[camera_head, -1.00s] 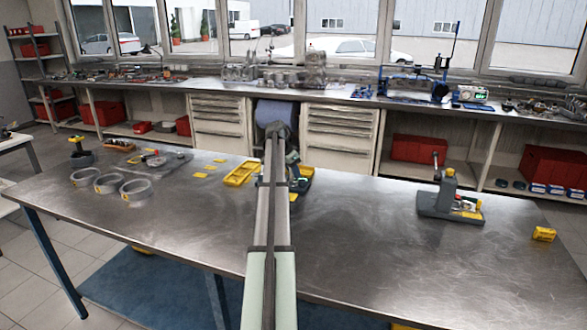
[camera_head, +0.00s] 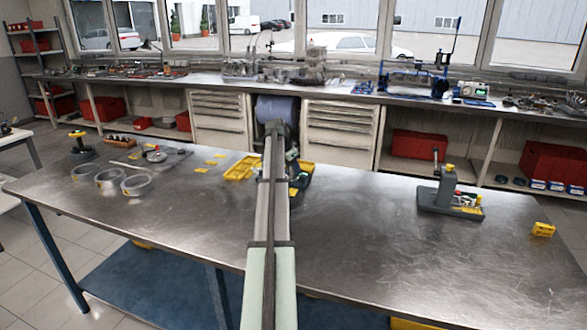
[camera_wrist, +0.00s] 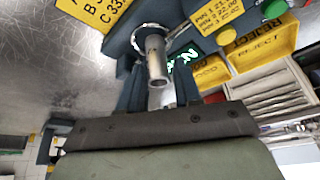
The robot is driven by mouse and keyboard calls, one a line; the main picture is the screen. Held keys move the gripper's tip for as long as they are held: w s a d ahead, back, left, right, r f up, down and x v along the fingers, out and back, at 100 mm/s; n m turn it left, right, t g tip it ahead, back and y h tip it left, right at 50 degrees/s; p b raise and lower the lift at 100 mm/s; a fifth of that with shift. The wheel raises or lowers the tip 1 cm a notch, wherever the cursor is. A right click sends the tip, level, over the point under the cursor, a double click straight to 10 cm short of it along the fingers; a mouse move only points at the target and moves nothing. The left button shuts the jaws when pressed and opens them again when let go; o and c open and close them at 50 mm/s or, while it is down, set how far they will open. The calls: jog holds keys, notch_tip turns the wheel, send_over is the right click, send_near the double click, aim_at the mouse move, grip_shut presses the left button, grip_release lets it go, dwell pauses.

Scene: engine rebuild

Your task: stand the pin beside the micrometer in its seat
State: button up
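In the wrist view, a grey metal pin (camera_wrist: 156,62) shows as a hollow cylinder with its open end toward the camera. Its far end meets a bright ring on a dark blue-grey holder. The fingers of my gripper (camera_wrist: 162,88) show as dark blocks on either side of the pin, with a gap visible on the right, so it looks open. A lit green digital readout, seemingly the micrometer's (camera_wrist: 184,59), lies just behind the pin. In the head view, my arm hides most of this station; part of its dark tray (camera_head: 302,180) shows to the right.
Yellow bins marked GOOD and REJECT (camera_wrist: 262,58) stand beside the station. In the head view, several metal rings (camera_head: 110,178) lie at left. A grey stand (camera_head: 447,192) and a small yellow box (camera_head: 543,230) are at right.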

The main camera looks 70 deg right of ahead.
jog(key=v, duration=1.3)
jog(key=shift+r, duration=0.4)
jog(key=shift+a, duration=0.1)
